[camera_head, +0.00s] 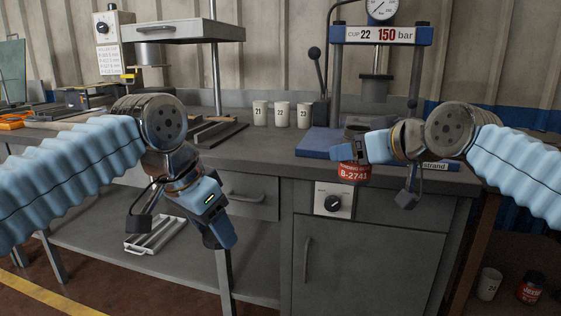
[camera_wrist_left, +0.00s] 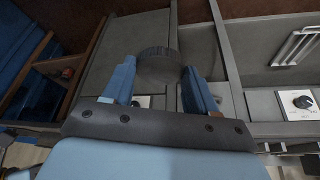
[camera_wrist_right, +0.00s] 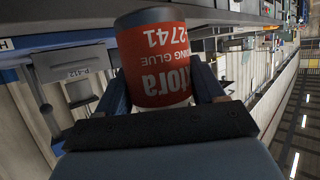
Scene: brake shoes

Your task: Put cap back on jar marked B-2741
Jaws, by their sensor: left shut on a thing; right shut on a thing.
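The jar (camera_head: 353,171) has a red label that reads B-2741 and is upright in front of the bench in the head view. My right gripper (camera_head: 349,152) is shut around its side; the label also fills the middle of the right wrist view (camera_wrist_right: 160,65). My left gripper (camera_head: 222,233) is lower and left of the jar, pointing down in front of the drawers. It is shut on a dark ribbed cap (camera_wrist_left: 158,66), seen in the left wrist view.
The grey workbench (camera_head: 270,148) carries several white numbered cups (camera_head: 282,114), and a press (camera_head: 377,85) with a blue base stands behind the jar. Another red-labelled jar (camera_head: 530,288) and a cup (camera_head: 489,284) are low at right. The space between my grippers is clear.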

